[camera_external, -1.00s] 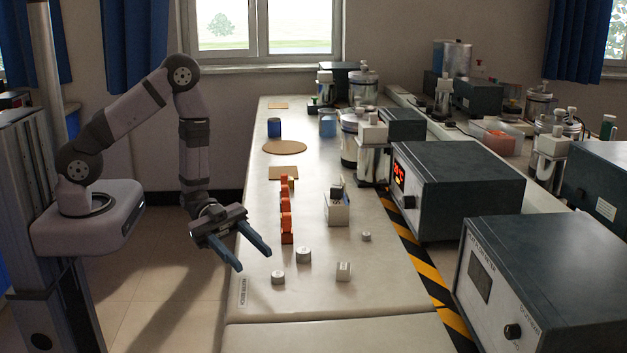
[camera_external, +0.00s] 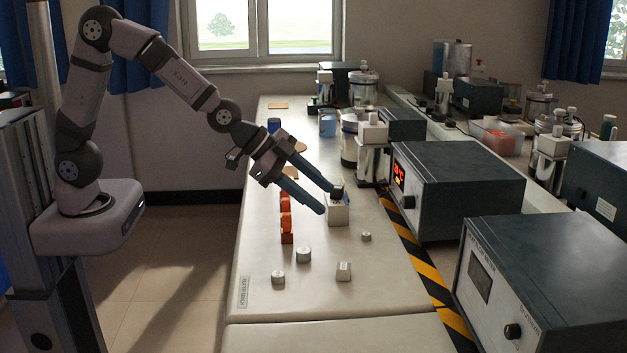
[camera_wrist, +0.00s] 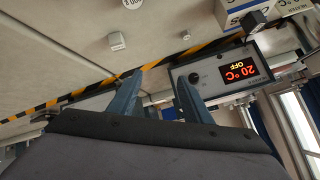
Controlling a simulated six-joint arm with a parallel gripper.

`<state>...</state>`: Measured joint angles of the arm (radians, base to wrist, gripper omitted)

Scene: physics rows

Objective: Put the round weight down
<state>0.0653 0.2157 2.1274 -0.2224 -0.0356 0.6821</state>
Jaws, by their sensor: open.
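Two squat round metal weights stand on the bench front: a larger one (camera_external: 303,256) and one nearer the left edge (camera_external: 278,278). A much smaller weight (camera_external: 366,236) stands to the right, and a block-shaped weight (camera_external: 344,271) stands at the front. In the wrist view, a round weight (camera_wrist: 132,3) is cut off by the top edge, with the block weight (camera_wrist: 116,41) and small weight (camera_wrist: 185,35) below it. My gripper (camera_external: 327,199) is open and empty, above the bench, its fingertips overlapping the white box in the picture. No weight is between the fingers (camera_wrist: 158,88).
A heater unit (camera_external: 455,185) with a lit red display stands right, beyond striped tape (camera_external: 425,262). The bench front is mostly clear.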

